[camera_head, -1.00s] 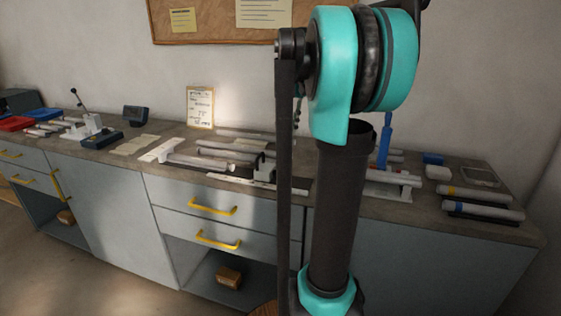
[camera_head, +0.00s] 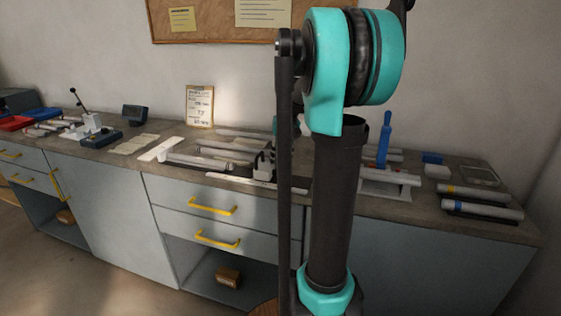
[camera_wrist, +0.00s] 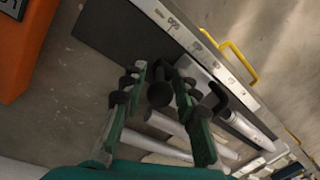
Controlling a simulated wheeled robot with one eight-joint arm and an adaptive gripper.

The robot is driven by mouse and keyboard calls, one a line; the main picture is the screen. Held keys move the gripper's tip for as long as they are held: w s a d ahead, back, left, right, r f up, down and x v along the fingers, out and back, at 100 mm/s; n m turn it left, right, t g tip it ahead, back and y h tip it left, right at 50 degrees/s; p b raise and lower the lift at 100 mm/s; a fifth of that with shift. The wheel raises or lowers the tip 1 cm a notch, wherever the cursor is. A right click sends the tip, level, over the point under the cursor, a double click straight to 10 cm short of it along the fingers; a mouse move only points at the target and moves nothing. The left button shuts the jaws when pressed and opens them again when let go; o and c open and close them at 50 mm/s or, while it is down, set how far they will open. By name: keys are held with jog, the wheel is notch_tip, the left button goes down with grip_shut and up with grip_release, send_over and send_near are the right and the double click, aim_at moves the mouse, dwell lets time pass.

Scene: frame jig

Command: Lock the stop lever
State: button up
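In the wrist view my gripper (camera_wrist: 160,72) is open, its two green fingers with dark pads on either side of a round black knob (camera_wrist: 160,94). The knob looks like the end of the stop lever; a gap shows between it and the fingers, and I cannot tell whether either touches. A curved dark part (camera_wrist: 216,98) lies just right of the right finger. In the head view the stop block (camera_head: 263,161) sits on the bench beside the rail, partly hidden by my arm. The lever's angle cannot be made out.
A pale scale rail (camera_wrist: 195,42) runs along the bench edge, near a yellow drawer handle (camera_wrist: 243,62). Light bars (camera_head: 225,152) lie left of the stop block. An orange object (camera_wrist: 22,50) stands at the left of the wrist view. A blue upright handle (camera_head: 385,135) stands right of my arm.

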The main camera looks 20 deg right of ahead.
aim_at(278, 174)
grip_shut()
dwell(0.3)
jog(key=shift+s+a, duration=0.1)
jog(key=shift+s+a+t+h, duration=0.25)
jog(key=shift+t+h, duration=0.15)
jog(key=shift+t, duration=0.2)
jog(key=shift+s+a+t+h, duration=0.1)
jog(key=shift+s+t+h, duration=0.1)
jog(key=shift+t+h, duration=0.3)
jog(key=t+h, duration=0.1)
jog(key=s+a+t, duration=0.1)
jog(key=t, duration=0.1)
jog(key=shift+s+f+n+h, duration=0.15)
jog(key=shift+f+n+h, duration=0.15)
jog(key=shift+f+h, duration=0.1)
jog(key=t+h, duration=0.1)
jog(key=s+f+t+h, duration=0.1)
jog(key=t, duration=0.1)
jog(key=shift+a+f+t+h, duration=0.15)
jog(key=shift+a+t+h, duration=0.15)
jog(key=shift+a, duration=0.1)
jog(key=shift+s+a+f+n+t+h, duration=0.1)
jog(key=shift+f+t+h, duration=0.25)
jog(key=shift+t, duration=0.25)
jog(key=shift+s+a+f+n+t+h, duration=0.1)
jog(key=shift+s+f+t+h, duration=0.1)
jog(key=shift+t+h, duration=0.35)
jog(key=shift+s+f+n+t+h, duration=0.1)
jog(key=shift+f+t+h, duration=0.2)
jog(key=shift+t, duration=0.65)
